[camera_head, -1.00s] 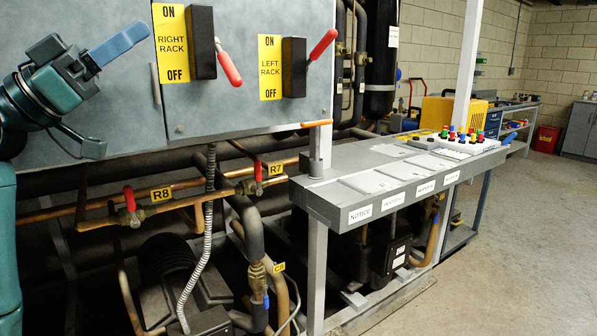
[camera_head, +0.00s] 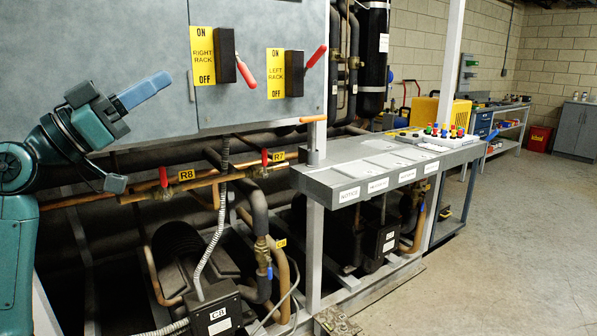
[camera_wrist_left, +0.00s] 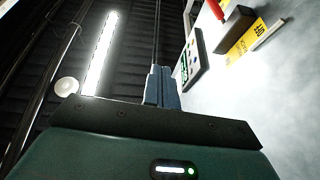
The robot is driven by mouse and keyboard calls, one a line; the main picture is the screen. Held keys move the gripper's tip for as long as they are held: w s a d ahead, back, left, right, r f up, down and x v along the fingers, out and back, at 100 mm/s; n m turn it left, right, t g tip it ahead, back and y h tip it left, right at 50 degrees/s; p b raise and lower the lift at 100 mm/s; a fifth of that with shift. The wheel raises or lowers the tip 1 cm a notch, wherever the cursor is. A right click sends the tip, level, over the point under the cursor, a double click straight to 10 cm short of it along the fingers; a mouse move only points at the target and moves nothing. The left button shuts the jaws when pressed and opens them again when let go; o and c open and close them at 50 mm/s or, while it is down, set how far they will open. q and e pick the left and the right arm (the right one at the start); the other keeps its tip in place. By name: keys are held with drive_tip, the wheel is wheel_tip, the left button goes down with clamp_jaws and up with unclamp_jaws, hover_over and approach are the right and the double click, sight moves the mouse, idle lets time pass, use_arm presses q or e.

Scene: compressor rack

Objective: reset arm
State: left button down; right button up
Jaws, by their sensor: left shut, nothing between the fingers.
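My left gripper (camera_head: 146,91) is at the left of the head view, in front of the grey electrical cabinet (camera_head: 262,112). Its blue fingers are closed together with nothing between them, pointing up and to the right. In the left wrist view the shut fingers (camera_wrist_left: 161,88) point toward the dark ceiling, with the cabinet face to the right. The right rack switch (camera_head: 226,56) has its red handle angled down to the right. The left rack switch (camera_head: 295,73) has its red handle angled up to the right. My right gripper does not show.
A grey bench (camera_head: 330,181) with notice labels stands right of the cabinet. Copper pipes with red valve handles, R8 (camera_head: 163,178) and R7 (camera_head: 265,158), run below the cabinet. A yellow case (camera_head: 424,110) stands farther back. The floor (camera_head: 500,240) at the right is clear.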

use_arm(q)
drive_tip(key=w+d+f+n+t+y+p, duration=0.1)
drive_tip(key=w+f+n+t+y+p, duration=0.3)
drive_tip(key=f, duration=1)
wheel_tip(320, 180, down, 17)
drive_tip(key=s+d+n+g+y+p, duration=0.2)
drive_tip(key=n+g+y+p, duration=0.15)
drive_tip(key=y, duration=0.35)
drive_tip(key=s+d+f+g+y+p, duration=0.1)
drive_tip(key=s+f+g+y+p, duration=0.1)
drive_tip(key=s+f, duration=0.6)
drive_tip(key=s+d+f+g+y+p, duration=0.2)
drive_tip(key=s+f, duration=0.7)
drive_tip(key=s, duration=0.6)
drive_tip(key=shift+s+n+p, duration=0.15)
drive_tip(key=shift+n+p, duration=0.3)
drive_tip(key=shift+p, duration=0.05)
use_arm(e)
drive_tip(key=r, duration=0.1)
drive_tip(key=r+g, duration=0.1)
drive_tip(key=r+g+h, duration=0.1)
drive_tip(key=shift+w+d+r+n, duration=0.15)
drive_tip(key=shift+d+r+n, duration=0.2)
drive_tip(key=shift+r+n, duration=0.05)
